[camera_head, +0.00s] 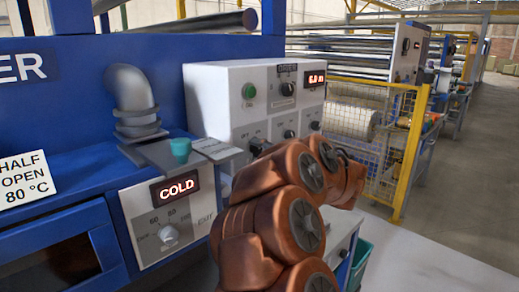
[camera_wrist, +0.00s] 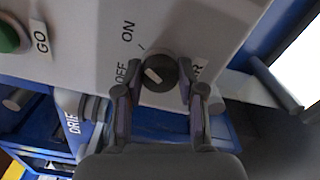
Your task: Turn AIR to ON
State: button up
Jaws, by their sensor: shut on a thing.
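The AIR knob (camera_wrist: 158,72) is a round dark knob with a pale pointer mark, on a light panel in the wrist view. OFF is printed to its left and ON to its upper left. The pointer mark leans up-left, on the OFF side. A label at its right is partly covered, with only its last letter R showing. My gripper (camera_wrist: 160,88) has one finger on each side of the knob and is shut on it. In the head view my orange-brown arm reaches to the white control cabinet (camera_head: 212,88) and hides the gripper.
The cabinet carries a green button (camera_head: 249,91), a lit display (camera_head: 316,78) and several other knobs. At the left, a box with a COLD display (camera_head: 179,187) has its own dial (camera_head: 168,233). A yellow mesh guard (camera_head: 411,150) stands at the right, with open floor beyond.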

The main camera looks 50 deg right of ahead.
jog(key=o, duration=1.1)
jog(key=shift+o, duration=0.2)
jog(key=shift+s, duration=0.15)
jog(key=s, duration=1.1)
jog(key=shift+s, duration=0.4)
jog(key=shift+a, duration=0.1)
